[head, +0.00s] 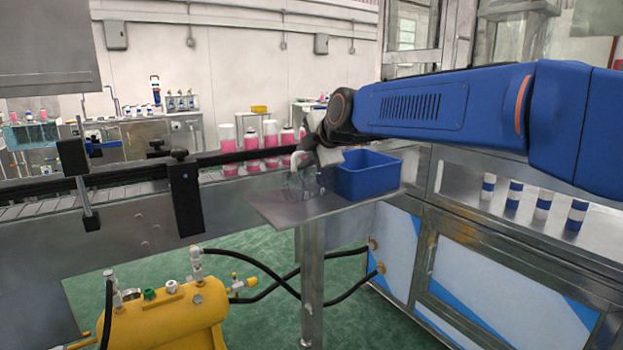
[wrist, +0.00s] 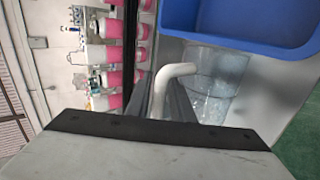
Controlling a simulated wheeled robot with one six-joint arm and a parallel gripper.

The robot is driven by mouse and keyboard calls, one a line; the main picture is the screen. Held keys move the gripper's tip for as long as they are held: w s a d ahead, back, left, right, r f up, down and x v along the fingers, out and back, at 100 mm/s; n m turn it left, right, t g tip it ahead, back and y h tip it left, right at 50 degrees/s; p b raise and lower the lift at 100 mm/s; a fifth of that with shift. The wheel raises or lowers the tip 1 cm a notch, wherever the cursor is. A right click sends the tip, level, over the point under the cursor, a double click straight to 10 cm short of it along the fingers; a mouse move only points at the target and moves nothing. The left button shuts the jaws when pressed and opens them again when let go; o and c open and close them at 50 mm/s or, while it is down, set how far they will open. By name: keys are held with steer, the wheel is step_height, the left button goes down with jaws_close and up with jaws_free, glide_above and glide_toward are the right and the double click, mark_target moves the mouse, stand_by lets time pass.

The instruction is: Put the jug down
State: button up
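The jug (head: 304,183) is clear and see-through, with a white handle. It is upright at the metal side shelf (head: 275,208), left of the blue bin; I cannot tell whether its base touches the shelf. In the wrist view the jug (wrist: 220,78) is to the right of the fingers, with its white bent handle between them. My gripper (head: 301,161) is at the handle from above. In the wrist view my gripper (wrist: 160,92) appears shut on the handle; part of the handle is hidden by the fingers.
A blue bin (head: 368,181) stands close to the right of the jug. A conveyor with pink and white cans (head: 270,134) runs behind. Blue and white cans (head: 543,204) stand on the right-hand bench. The shelf's front left part is clear.

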jaws_close()
steer(key=shift+r, duration=0.15)
